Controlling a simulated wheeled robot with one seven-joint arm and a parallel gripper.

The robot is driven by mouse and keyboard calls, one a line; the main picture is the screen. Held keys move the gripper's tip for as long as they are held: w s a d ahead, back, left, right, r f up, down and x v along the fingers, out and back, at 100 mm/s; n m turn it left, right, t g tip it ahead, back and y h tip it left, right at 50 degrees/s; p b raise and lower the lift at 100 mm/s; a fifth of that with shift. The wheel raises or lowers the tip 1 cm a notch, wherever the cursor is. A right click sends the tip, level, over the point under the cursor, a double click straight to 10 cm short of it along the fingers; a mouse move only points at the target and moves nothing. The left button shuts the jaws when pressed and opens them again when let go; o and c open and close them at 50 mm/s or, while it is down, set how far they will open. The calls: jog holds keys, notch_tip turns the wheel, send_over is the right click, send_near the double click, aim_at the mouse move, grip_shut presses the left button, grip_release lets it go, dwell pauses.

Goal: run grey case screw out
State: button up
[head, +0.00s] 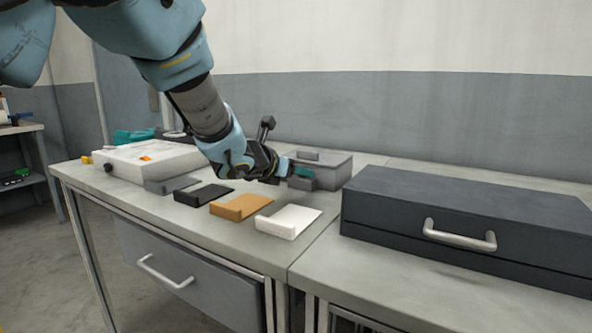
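A grey case (331,167) with a raised piece on its lid stands near the back of the bench, right of my gripper. My gripper (288,171) is at the case's left front side, low over the bench. A small teal part (305,172) and a small grey block (301,184) show right by the fingertips, in front of the case. I cannot tell whether the fingers touch them. The screw cannot be made out; the gripper hides part of the case's left side. The finger gap is too small to see.
Black (203,194), orange (240,207) and white (288,221) holders lie along the bench front. A white device (145,163) stands at the left. A large dark case with a handle (460,236) fills the right bench. Bare bench shows at its front.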

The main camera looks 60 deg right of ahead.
grip_shut()
dwell(0.5)
